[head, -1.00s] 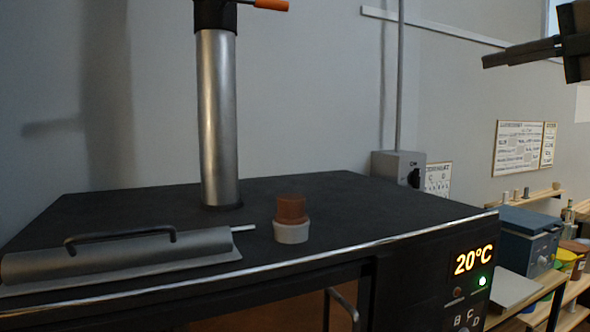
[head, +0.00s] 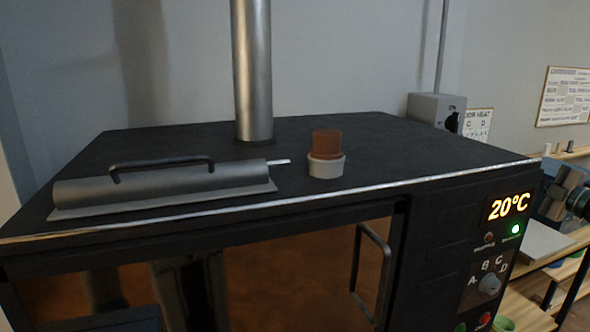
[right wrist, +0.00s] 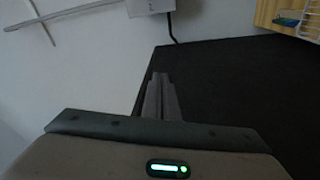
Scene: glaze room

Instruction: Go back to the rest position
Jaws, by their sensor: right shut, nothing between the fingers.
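My right gripper (right wrist: 160,97) shows in the right wrist view with its two fingers together and nothing between them. Beyond the fingers is a dark surface, with pale wall to the left. In the head view a grey and dark shape at the right edge partly covers the shelf area; I cannot tell if it is part of my right arm. My left gripper is in neither view.
A black kiln (head: 400,150) fills the head view. On top are a flue pipe (head: 253,80), a grey handled cover (head: 160,187) and a brown piece in a pale ring (head: 325,167). A grey wall box (head: 436,111) is behind. A display (head: 508,205) reads 20°C.

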